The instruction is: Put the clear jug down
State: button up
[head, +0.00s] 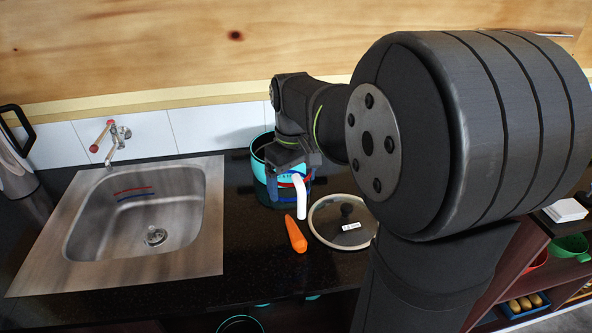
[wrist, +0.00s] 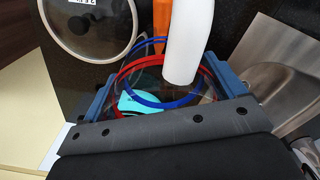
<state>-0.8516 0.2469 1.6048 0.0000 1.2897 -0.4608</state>
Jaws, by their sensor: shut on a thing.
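The clear jug (head: 300,198) has a white handle and red and blue rings. My gripper (head: 290,182) is shut on it, above the dark counter between the sink and the glass lid. In the wrist view the jug (wrist: 188,45) sits between the blue fingers of my gripper (wrist: 160,75), with its rings and white handle visible. A teal pot (head: 259,160) is directly behind the jug, partly hidden by my gripper. I cannot tell whether the jug's base touches the counter or the pot.
A carrot (head: 295,234) lies in front of the jug, with a glass lid (head: 343,222) to its right. The steel sink (head: 205,250) is at left, a kettle (head: 15,165) beyond it. Bare counter (head: 250,270) lies in front. Shelves with a green cup (head: 570,247) are at far right.

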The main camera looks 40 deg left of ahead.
jog(key=shift+w+d+r, duration=0.15)
jog(key=shift+d+r, duration=0.05)
jog(key=shift+d, duration=0.05)
jog(key=w+d+f+m, duration=0.2)
jog(key=w+d, duration=0.9)
jog(key=w, duration=0.1)
jog(key=w+d+f+m, duration=0.2)
jog(key=w+d, duration=0.9)
jog(key=w, duration=0.1)
jog(key=s+d+f+m, duration=0.2)
jog(key=d+f+m, duration=0.3)
jog(key=d+f, duration=0.4)
jog(key=s+d+f+m, duration=0.3)
jog(key=d+f+m, duration=0.3)
jog(key=f, duration=1)
jog(key=d, duration=0.3)
jog(key=shift+d, duration=0.15)
jog(key=shift+s, duration=0.1)
